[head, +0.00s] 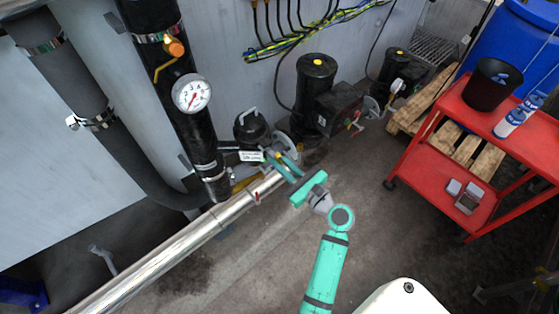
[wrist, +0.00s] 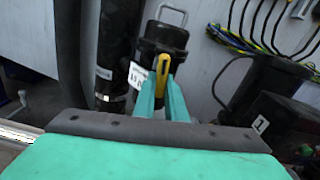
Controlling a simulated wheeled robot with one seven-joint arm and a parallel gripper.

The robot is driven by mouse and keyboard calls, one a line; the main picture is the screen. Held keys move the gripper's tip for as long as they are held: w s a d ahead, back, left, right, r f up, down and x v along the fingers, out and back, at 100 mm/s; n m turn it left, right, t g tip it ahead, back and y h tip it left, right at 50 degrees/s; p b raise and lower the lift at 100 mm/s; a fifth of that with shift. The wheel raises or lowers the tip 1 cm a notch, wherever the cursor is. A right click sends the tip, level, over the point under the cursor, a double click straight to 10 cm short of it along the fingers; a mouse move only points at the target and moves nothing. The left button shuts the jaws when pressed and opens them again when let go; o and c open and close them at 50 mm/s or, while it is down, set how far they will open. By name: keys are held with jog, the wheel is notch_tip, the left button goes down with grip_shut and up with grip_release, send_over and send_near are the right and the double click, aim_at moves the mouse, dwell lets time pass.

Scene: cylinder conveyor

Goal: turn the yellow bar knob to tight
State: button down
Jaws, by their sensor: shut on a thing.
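The yellow bar knob (wrist: 160,76) stands upright, slightly tilted, in the wrist view, in front of a black canister (wrist: 165,38) with a grey loop handle. My gripper (wrist: 160,88) has its two teal fingers on either side of the bar and is shut on it. A white label plate (wrist: 136,76) with dark writing sits just left of the knob; the writing is too small to read. In the head view my gripper (head: 280,162) reaches the fittings beside the same canister, and its fingers largely hide the knob there.
A shiny metal pipe (head: 190,240) runs low to the left. Black pump housings (head: 316,80) stand behind. A red cart (head: 460,130) is at right. The floor between is clear.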

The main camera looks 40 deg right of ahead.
dwell(0.4)
jog(key=c, duration=1.8)
grip_release()
jog(key=shift+s, duration=0.1)
jog(key=s, duration=1)
jog(key=shift+s+d, duration=0.35)
jog(key=shift+d, duration=0.05)
